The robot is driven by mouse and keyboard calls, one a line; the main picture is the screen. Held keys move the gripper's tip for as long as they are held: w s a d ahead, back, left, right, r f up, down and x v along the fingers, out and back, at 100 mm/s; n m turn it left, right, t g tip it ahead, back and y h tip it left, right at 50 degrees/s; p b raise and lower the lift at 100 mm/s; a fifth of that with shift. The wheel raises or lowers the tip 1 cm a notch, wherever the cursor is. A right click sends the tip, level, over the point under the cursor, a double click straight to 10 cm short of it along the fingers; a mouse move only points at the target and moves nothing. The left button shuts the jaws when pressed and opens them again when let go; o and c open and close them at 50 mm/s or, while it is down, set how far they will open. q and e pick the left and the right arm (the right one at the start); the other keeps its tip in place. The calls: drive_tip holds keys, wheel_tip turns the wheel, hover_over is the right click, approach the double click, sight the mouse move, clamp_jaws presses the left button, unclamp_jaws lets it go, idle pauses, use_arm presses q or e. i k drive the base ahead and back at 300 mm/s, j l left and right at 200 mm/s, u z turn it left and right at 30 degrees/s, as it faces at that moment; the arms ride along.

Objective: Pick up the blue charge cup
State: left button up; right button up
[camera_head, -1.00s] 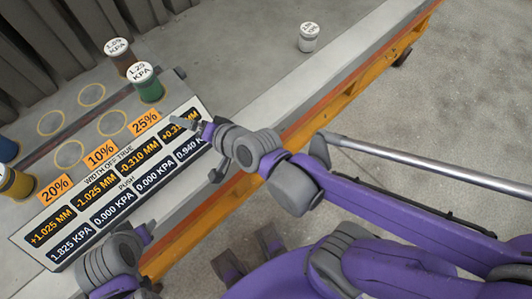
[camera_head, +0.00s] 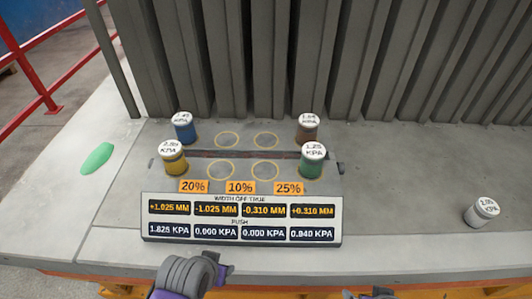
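The blue charge cup (camera_head: 184,131) stands upright at the back left of the ledge, with a white lid whose label is too small to read. It stands behind the yellow cup (camera_head: 172,161). Nothing is touching it. My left gripper (camera_head: 219,264) is low in the picture, in front of the display panel and well short of the blue cup. Its fingers are too unclear to tell open from shut. Only small dark and purple parts show at the bottom edge, right of centre; I cannot tell whether they belong to my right gripper.
A brown cup (camera_head: 307,129) and a green cup (camera_head: 312,163) stand on the right side. Several empty yellow rings lie between the cups. The display panel (camera_head: 241,220) stands in front. A white-lidded cup (camera_head: 482,212) is far right, and a green patch (camera_head: 98,158) lies left. Grey ribbed panels rise behind.

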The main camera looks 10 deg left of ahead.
sight(183, 123)
drive_tip(key=k+j+u, duration=0.1)
drive_tip(key=j+u, duration=0.4)
drive_tip(key=u, duration=0.2)
drive_tip(key=k, duration=0.05)
